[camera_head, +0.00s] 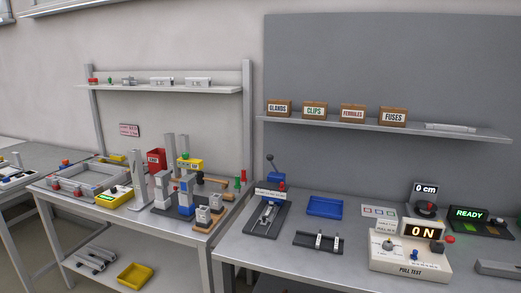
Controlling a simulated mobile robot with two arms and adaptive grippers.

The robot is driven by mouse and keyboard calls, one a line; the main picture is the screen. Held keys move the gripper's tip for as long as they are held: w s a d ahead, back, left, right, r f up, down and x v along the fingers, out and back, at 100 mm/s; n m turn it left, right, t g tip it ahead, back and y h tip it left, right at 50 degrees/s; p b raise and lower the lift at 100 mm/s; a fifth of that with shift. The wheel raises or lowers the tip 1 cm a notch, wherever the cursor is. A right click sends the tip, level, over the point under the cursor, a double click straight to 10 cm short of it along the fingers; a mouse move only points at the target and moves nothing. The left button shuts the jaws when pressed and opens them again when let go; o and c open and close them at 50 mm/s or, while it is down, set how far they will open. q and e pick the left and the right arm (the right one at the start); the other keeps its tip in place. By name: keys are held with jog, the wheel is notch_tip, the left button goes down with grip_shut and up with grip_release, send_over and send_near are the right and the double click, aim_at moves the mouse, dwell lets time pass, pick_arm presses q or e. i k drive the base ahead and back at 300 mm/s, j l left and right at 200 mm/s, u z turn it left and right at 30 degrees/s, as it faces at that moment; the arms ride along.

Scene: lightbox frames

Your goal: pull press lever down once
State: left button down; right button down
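Near the back of the right bench, a small press-like device on a dark base (263,221) has a blue part with a lever (271,163) rising from it, topped by a dark knob. The lever stands up, tilted a little. A white label plate and a red knob (282,186) sit in front of it. On the left bench stand grey columns and a blue upright unit (186,193). I cannot tell from this distance whether that unit has a lever. Neither of my grippers is in view.
The right bench (232,255) also holds a blue tray (325,207), a dark rail fixture (318,242), and a pull test box (410,262) with a lit display. A shelf of labelled boxes (353,113) hangs above. The left bench is crowded; the right bench's front left is clear.

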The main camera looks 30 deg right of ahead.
aim_at(269, 157)
jog(key=l+u, duration=0.3)
jog(key=l, duration=0.65)
jog(key=l+u, duration=0.3)
jog(key=l, duration=0.65)
jog(key=k, duration=0.05)
